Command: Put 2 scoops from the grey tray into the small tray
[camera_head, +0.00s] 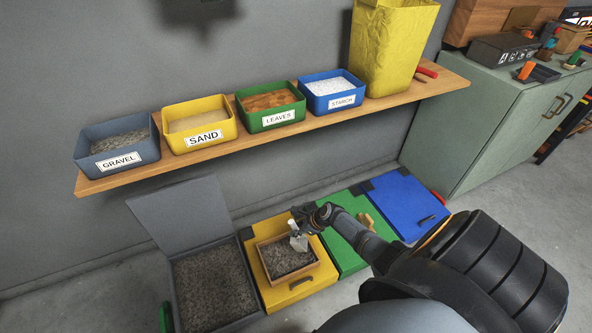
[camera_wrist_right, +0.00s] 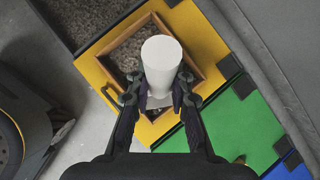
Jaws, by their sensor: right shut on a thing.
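The large grey tray (camera_head: 251,275) is an open-lidded floor bin full of grey gravel. Its gravel also shows at the top left of the right wrist view (camera_wrist_right: 78,18). The small tray (camera_head: 315,268) is wooden, sits on the yellow bin lid and has gravel in it; it also shows in the right wrist view (camera_wrist_right: 205,72). My right gripper (camera_head: 301,228) is shut on a pale scoop (camera_head: 299,243) above the small tray. In the right wrist view the scoop's white, rounded part (camera_wrist_right: 160,62) hides part of the gravel. My left gripper is out of view.
Green (camera_head: 347,260) and blue (camera_head: 400,205) closed bins stand to the right of the yellow bin (camera_head: 305,290). A green cabinet (camera_head: 490,120) stands at right.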

